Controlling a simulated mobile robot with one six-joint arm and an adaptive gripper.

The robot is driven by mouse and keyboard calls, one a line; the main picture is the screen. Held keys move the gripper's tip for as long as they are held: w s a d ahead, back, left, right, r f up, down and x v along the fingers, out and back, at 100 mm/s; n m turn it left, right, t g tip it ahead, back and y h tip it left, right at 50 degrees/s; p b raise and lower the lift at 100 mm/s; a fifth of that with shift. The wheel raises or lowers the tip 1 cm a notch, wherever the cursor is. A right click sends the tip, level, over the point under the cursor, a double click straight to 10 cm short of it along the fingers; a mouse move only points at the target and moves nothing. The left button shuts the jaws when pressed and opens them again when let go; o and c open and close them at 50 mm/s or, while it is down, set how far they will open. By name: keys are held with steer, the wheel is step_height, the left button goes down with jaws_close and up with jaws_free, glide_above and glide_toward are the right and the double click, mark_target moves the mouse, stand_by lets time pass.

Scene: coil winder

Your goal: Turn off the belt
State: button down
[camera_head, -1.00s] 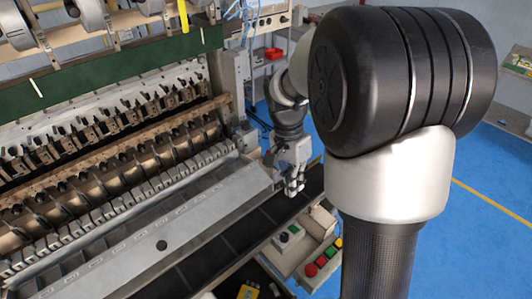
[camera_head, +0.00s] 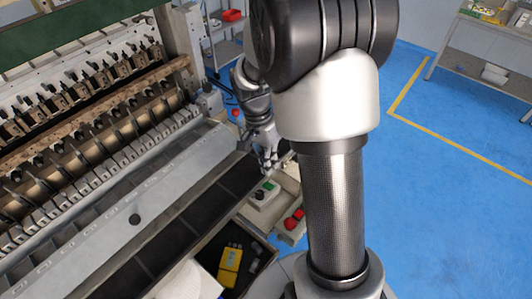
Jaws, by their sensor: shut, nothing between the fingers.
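The belt (camera_head: 168,229) is a dark strip along the front of the coil winder. Beside its right end sits a small grey control box (camera_head: 262,195) with a green button (camera_head: 268,186) and a dark round knob or button (camera_head: 259,195). My gripper (camera_head: 269,168) is shut and empty, pointing down just above and behind this box. I cannot tell whether it touches anything. A second panel with red buttons (camera_head: 294,219) lies to the right of the box, partly hidden by my arm.
The coil winder (camera_head: 90,130) fills the left side. A dark open bin with a yellow item (camera_head: 230,267) is at the lower middle. A shelf with a red bin (camera_head: 232,15) stands behind. Blue floor (camera_head: 450,150) at right is clear, with a table (camera_head: 495,45) beyond.

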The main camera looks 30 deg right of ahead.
mark_target(270, 184)
steer(key=b+x, duration=0.1)
steer(key=x, duration=0.4)
steer(key=shift+f+b, duration=0.2)
steer(key=shift+b, duration=0.1)
steer(key=shift+s+f, duration=0.1)
steer(key=shift+s+d+f+t+y+b, duration=0.15)
steer(key=shift+s+f+t+y+b, duration=0.25)
steer(key=shift+t+b, duration=0.35)
steer(key=shift+s+t, duration=0.1)
steer(key=shift+t, duration=0.25)
steer(key=shift+w+a, duration=0.3)
steer(key=shift+w, duration=0.45)
